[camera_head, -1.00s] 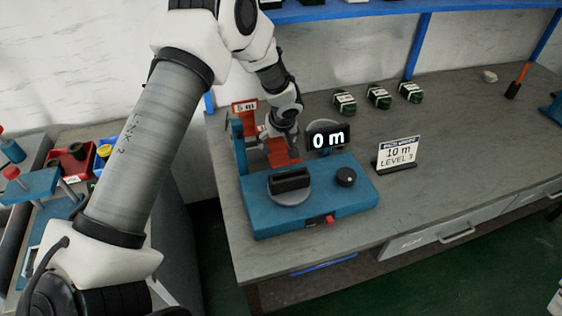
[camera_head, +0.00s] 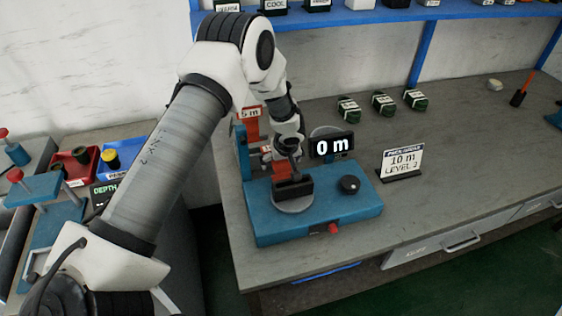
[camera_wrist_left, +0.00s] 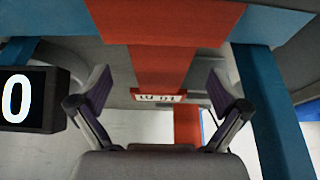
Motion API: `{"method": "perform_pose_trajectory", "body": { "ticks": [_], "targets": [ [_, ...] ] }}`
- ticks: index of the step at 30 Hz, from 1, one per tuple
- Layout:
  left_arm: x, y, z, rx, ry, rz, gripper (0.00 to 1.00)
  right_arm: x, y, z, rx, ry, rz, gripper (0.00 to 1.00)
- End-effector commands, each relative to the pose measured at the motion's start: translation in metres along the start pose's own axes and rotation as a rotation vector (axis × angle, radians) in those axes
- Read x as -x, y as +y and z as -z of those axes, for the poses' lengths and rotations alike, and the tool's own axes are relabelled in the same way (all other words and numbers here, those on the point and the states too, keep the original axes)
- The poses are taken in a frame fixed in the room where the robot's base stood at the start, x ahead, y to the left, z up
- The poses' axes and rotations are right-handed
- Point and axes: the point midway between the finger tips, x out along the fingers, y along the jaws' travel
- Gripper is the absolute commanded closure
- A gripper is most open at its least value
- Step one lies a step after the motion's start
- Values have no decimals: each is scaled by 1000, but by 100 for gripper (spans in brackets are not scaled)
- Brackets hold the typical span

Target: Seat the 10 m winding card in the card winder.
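The card winder (camera_head: 330,217) is a blue base with a black slotted block (camera_head: 293,189) on a round plate, a knob and a "0 m" display (camera_head: 332,146). My left gripper (camera_head: 287,158) is over the back of the winder, just behind the block. In the left wrist view, an orange-red card (camera_wrist_left: 160,62) with an upside-down "10 m" label lies between the fingers of my left gripper (camera_wrist_left: 160,85). Gaps show on both sides, so the gripper looks open. My arm hides most of this card in the head view; whether it touches the block is unclear. My right gripper is out of view.
A red "5 m" card (camera_head: 251,124) stands behind the winder near a blue post (camera_head: 242,150). A "10 m" sign (camera_head: 401,161) stands to the right. Several dark green bundles (camera_head: 384,103) lie at the back. The bench right of the sign is mostly clear.

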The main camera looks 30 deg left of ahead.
Motion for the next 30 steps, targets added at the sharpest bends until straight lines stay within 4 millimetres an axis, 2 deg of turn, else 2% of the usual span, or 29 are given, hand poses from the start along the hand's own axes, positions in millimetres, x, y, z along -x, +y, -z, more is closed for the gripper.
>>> {"method": "perform_pose_trajectory", "body": {
  "ticks": [7, 12, 13, 19, 21, 24, 30],
  "targets": [
    [1, 0, 0, -1, 0, 0, 0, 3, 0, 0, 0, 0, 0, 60],
    [7, 0, 2, -2, -1, 2, 0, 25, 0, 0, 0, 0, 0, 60],
    [8, 1, 0, -1, 2, -2, 0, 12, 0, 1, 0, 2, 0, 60],
    [51, 1, -2, 1, 2, -3, 0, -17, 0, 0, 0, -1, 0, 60],
    [67, 0, 0, 0, 2, -1, 0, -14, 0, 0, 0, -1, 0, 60],
    [76, 0, 0, -1, 1, -1, 0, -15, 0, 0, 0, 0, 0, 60],
    [79, 0, 0, 0, 0, 1, 0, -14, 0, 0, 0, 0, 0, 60]
  ]
}}
